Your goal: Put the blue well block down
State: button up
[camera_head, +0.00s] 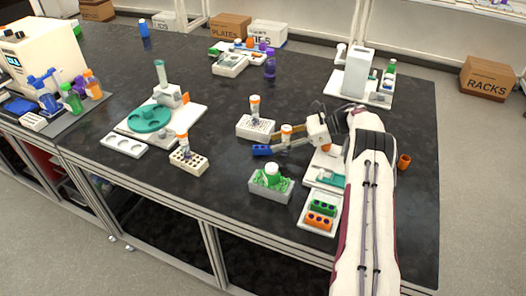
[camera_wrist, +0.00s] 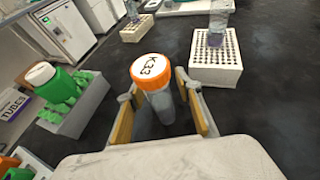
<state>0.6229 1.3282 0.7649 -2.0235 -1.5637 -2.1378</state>
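A blue block-like piece (camera_head: 261,150) shows at the left end of my gripper in the head view. I cannot tell whether it is the well block or whether it is held, and I do not make it out in the wrist view. My gripper (camera_head: 284,143) is low over the table's middle. In the wrist view, its two yellow-padded fingers (camera_wrist: 162,112) stand apart on either side of an upright orange-capped vial (camera_wrist: 153,72) marked K33. The same vial shows in the head view (camera_head: 286,131). Contact between pads and vial is unclear.
A white rack with a vial (camera_head: 254,128) stands behind my gripper. A grey box with a green bottle (camera_head: 272,176) is in front. A white tray (camera_head: 308,227) holds a green block (camera_head: 323,207) and an orange block (camera_head: 320,221). Dark table is bare around (camera_head: 222,185).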

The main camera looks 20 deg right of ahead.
aim_at(264, 147)
dwell(0.3)
jog(key=shift+f+x, duration=0.2)
jog(key=shift+x, duration=2.45)
jog(key=shift+s+d, duration=0.1)
grip_shut()
